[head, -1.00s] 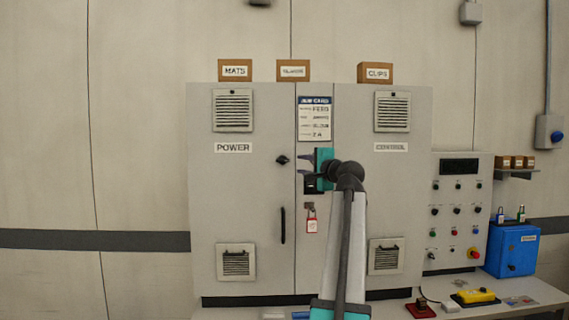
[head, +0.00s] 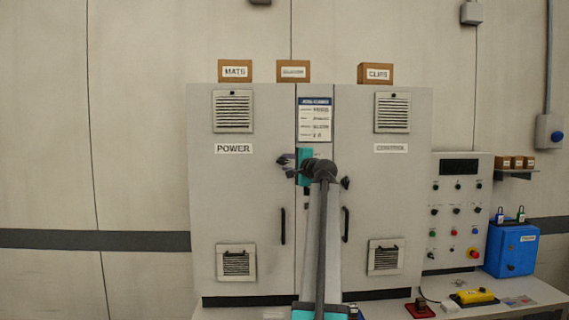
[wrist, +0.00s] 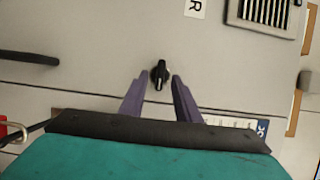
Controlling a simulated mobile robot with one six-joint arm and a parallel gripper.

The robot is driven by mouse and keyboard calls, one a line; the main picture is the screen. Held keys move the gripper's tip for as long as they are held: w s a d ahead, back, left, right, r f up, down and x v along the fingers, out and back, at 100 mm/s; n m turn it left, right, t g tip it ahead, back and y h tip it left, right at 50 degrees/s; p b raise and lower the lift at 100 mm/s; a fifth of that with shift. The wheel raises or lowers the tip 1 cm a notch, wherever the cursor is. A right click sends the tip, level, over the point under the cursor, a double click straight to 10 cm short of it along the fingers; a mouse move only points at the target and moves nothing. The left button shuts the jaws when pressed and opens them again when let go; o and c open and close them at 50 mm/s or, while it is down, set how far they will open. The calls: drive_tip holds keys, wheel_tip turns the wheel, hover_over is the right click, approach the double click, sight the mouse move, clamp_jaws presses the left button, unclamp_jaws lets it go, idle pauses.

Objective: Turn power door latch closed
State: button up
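The power door latch is a small black knob (wrist: 159,75) on the grey power door (head: 250,200). In the wrist view its bar runs roughly up and down, tilted slightly. My gripper (wrist: 158,82) is open, with one purple finger on each side of the knob. I cannot tell whether either finger touches it. In the head view my gripper (head: 285,162) is at the right edge of the power door and largely hides the latch.
The power door's handle (head: 283,226) is below the latch. The control door has its own black latch (head: 345,183) and handle (head: 346,225). A red padlock (wrist: 4,131) shows at the wrist view's left edge. Boxes (head: 236,71) stand on the cabinet top.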

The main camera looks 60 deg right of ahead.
drive_tip(key=shift+x, duration=0.75)
